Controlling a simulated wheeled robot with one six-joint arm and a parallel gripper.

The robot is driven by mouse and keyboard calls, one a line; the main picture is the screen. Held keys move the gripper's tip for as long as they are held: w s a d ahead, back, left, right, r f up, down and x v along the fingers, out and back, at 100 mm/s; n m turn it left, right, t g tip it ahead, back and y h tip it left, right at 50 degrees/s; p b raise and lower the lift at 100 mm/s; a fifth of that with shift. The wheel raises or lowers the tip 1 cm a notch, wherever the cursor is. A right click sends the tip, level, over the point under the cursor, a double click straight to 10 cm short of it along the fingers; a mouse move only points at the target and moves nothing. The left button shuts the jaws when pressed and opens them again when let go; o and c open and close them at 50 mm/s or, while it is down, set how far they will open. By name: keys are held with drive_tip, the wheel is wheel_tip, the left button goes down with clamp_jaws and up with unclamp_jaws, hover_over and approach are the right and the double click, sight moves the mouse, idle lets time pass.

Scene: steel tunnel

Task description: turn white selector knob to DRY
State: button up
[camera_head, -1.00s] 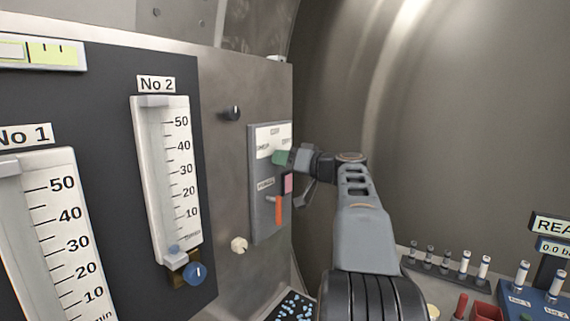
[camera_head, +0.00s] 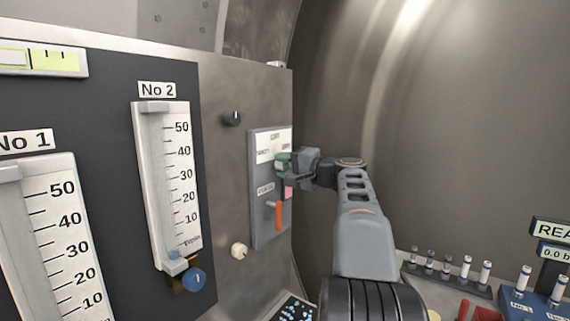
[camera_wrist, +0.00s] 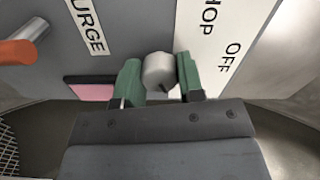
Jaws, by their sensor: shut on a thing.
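The white selector knob (camera_wrist: 159,72) is between the green fingertips of my gripper (camera_wrist: 160,80) in the wrist view. The fingers are shut on its sides. In the head view my gripper (camera_head: 284,162) is at the upper part of a grey panel (camera_head: 258,222), below a white label plate (camera_head: 270,140), and the knob is mostly hidden by the fingers. The label print is too small to read there. In the wrist view OFF and a cut-off word ending in HOP show on a white strip (camera_wrist: 214,50). I cannot tell which position the knob points to.
An orange-red lever (camera_head: 278,215) and a pink patch (camera_head: 289,192) are just below my gripper. A black knob (camera_head: 232,118) and a cream knob (camera_head: 239,250) are on the steel plate to the left. Gauges No 1 and No 2 (camera_head: 165,190) stand further left.

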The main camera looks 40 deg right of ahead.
drive_tip(key=m+p, duration=0.2)
drive_tip(key=m, duration=0.3)
drive_tip(key=shift+r+m, duration=0.1)
drive_tip(key=shift+m, duration=0.2)
drive_tip(key=shift+m+p, duration=1.35)
drive_tip(key=shift+m, duration=0.95)
drive_tip(key=o, duration=0.9)
drive_tip(key=b+v, duration=0.2)
drive_tip(key=v, duration=1.2)
drive_tip(key=shift+w, duration=0.1)
